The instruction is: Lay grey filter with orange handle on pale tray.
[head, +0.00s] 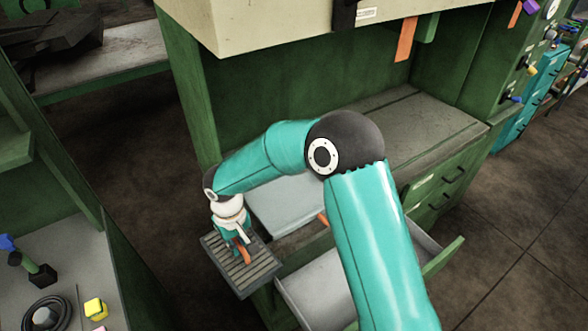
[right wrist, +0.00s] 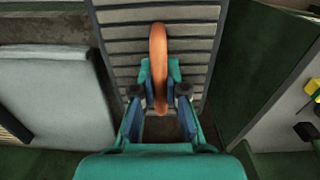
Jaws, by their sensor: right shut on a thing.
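The grey filter (head: 262,275) is a slatted grey panel with an orange handle (head: 243,253). My right gripper (head: 237,240) is shut on that handle and holds the filter left of the bench, over the dark floor. In the right wrist view the handle (right wrist: 158,62) stands between the fingers (right wrist: 158,95), with the slatted filter (right wrist: 190,50) behind it. The pale tray (head: 282,203) lies on the green bench, right of the filter and partly hidden by my right arm. It also shows in the right wrist view (right wrist: 52,95), at the left. My left gripper is not in view.
An open drawer (head: 318,290) juts out below the bench. A small orange piece (head: 323,218) shows beside the tray, partly hidden by my arm. A green upright (head: 187,90) stands behind the filter. A side table (head: 60,265) with small objects is at the left.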

